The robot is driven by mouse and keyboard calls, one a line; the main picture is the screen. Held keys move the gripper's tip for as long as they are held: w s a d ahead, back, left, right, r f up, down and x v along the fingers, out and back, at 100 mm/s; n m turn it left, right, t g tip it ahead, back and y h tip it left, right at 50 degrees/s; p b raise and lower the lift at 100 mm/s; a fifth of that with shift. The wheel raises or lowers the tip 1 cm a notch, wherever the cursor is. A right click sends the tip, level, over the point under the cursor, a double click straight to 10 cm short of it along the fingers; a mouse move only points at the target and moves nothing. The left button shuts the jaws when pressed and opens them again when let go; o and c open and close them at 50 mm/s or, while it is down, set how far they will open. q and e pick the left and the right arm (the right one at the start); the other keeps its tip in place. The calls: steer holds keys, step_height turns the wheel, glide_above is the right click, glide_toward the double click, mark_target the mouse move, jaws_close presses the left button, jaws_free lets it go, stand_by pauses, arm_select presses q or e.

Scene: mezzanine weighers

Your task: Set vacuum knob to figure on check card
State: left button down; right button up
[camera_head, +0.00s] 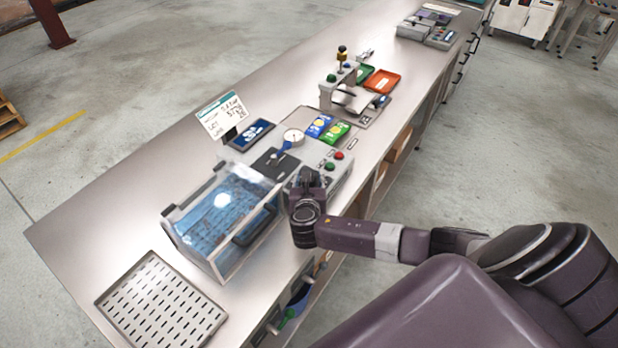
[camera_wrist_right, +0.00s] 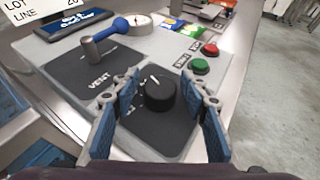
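The black vacuum knob (camera_wrist_right: 160,95) sits on a dark dial plate in the right wrist view, a white pointer mark on its top towards the far left. My right gripper (camera_wrist_right: 160,84) is open, with one blue-padded finger on each side of the knob; I cannot tell whether they touch it. In the head view my right gripper (camera_head: 305,185) hides the knob. The white check card (camera_head: 222,114) stands behind the machine with handwriting too small to read surely. A round white gauge (camera_head: 293,138) is behind the panel. My left gripper is not in view.
A vent lever with a blue handle (camera_wrist_right: 112,30) stands left of the knob. Green (camera_wrist_right: 199,66) and red (camera_wrist_right: 210,48) buttons lie to its right. A clear-lidded water tank (camera_head: 222,215) and a slotted tray (camera_head: 160,305) are nearer along the steel bench.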

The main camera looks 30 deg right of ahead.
steer(key=shift+s, duration=0.1)
steer(key=v, duration=1.2)
stand_by(0.4)
